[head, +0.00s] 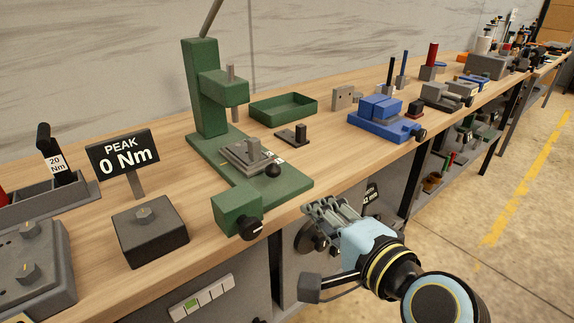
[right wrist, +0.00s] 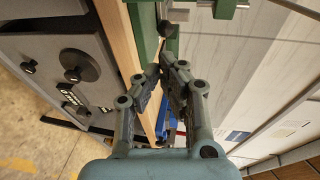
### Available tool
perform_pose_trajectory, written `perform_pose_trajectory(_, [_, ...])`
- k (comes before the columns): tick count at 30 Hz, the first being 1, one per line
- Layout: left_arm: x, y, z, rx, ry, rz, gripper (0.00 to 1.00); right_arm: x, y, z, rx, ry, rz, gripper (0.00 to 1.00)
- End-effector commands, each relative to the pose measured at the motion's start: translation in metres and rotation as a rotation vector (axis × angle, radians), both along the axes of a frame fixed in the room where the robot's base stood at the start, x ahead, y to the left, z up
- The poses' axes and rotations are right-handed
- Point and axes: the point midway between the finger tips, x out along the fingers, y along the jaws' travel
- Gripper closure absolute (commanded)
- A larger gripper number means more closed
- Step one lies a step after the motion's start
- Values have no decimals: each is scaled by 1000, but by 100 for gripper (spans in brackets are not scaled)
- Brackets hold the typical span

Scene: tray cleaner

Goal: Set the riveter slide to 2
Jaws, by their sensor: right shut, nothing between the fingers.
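The green riveter (head: 205,85) stands on the bench with its base toward me. On its base lies a grey slide plate (head: 245,152) with an upright block and a black ball knob (head: 272,171) at its right end. Small white marks sit beside the knob, too small to read. My right gripper (head: 325,208) is in front of the bench edge, right of and below the knob, not touching it. In the right wrist view the gripper (right wrist: 172,63) is shut and empty, with a dark knob (right wrist: 165,28) just beyond its fingertips. My left gripper is not in view.
A green block with a black dial (head: 237,212) juts from the riveter's front corner. A green tray (head: 283,107) and a blue vise (head: 380,118) stand behind and to the right. A "PEAK 0 Nm" sign (head: 123,160) stands left. The floor at right is clear.

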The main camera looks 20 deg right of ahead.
Motion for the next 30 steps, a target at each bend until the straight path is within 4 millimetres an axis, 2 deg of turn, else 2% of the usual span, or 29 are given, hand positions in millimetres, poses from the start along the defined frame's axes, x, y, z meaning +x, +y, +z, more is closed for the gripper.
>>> perform_pose_trajectory(1, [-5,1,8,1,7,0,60,-2,1,19,12,-18,-9,100])
perform_pose_trajectory(2, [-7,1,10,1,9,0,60,-3,1,21,16,-17,-12,100])
perform_pose_trajectory(7, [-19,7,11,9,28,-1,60,6,4,14,15,-7,-11,100])
perform_pose_trajectory(13, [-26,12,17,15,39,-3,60,44,9,8,12,-8,-11,100])
perform_pose_trajectory(21, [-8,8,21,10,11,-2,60,98,18,-5,12,-6,-11,100])
perform_pose_trajectory(25, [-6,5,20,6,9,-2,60,116,20,-9,12,-6,-10,100])
perform_pose_trajectory(30, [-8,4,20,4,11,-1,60,129,22,-12,12,-5,-11,100])
